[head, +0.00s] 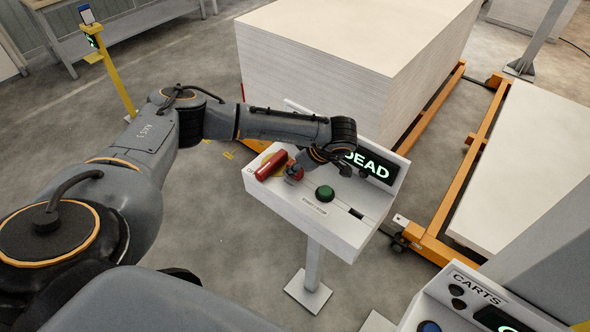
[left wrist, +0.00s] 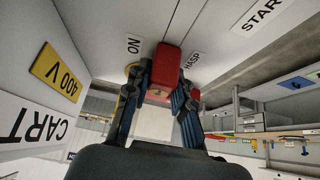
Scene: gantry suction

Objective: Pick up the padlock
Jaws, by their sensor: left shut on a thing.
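The padlock looks like a small red block. In the left wrist view the red block (left wrist: 167,62) is between the two fingertips of my left gripper (left wrist: 160,78), which is shut on it. In the head view the padlock (head: 294,174) is a small red patch, largely covered by my left gripper (head: 295,177), low over the white console. It is just right of a longer red handle (head: 271,165). I cannot see a shackle, nor tell whether the padlock touches the console. My right gripper is in neither view.
The white console (head: 335,237) carries a green button (head: 325,193) and a lit display (head: 370,166). A tall stack of white boards (head: 320,90) stands behind it. An orange cart frame (head: 440,225) is at the right. A second console (head: 440,318) is at lower right.

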